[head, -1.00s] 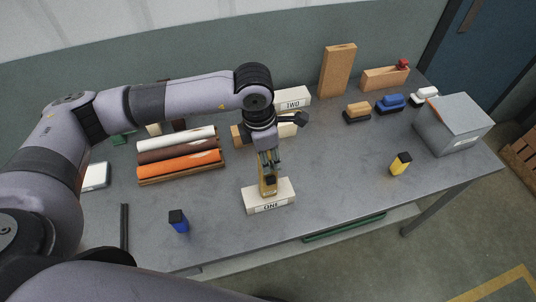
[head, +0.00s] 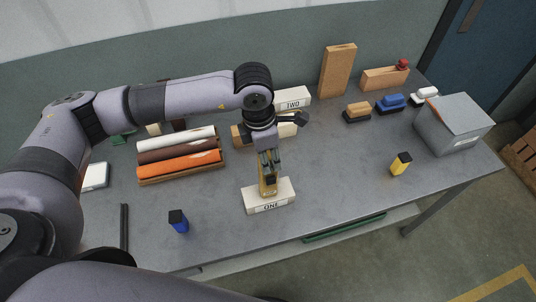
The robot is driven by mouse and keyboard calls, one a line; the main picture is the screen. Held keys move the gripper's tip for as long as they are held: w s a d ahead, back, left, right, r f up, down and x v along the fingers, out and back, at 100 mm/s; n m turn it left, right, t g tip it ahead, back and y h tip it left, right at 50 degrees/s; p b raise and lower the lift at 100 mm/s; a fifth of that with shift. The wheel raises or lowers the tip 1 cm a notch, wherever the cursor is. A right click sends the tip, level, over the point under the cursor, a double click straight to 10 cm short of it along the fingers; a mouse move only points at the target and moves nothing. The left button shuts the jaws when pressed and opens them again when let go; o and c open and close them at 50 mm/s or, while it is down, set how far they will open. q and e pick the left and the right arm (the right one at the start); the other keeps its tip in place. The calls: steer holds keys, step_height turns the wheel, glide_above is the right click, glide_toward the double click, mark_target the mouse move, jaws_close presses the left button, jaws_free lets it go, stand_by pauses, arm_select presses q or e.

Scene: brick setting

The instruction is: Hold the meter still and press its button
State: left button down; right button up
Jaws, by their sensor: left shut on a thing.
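A small yellow-brown thing with a dark patch, which looks like the meter (head: 268,188), stands on or just over a white block marked ONE (head: 284,196). I cannot tell whether it touches the block. My left gripper (head: 269,168) comes down from above and is shut on its upper part. The fingers hide part of it, and I cannot make out a button. My right gripper is not in view.
A block marked TWO (head: 293,98) is behind my left wrist. Coloured rolls (head: 180,160) lie to the left. A blue black-topped item (head: 179,222) and a yellow one (head: 400,164) stand apart. A grey box (head: 455,125) is at the right. The table (head: 335,180) is clear between.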

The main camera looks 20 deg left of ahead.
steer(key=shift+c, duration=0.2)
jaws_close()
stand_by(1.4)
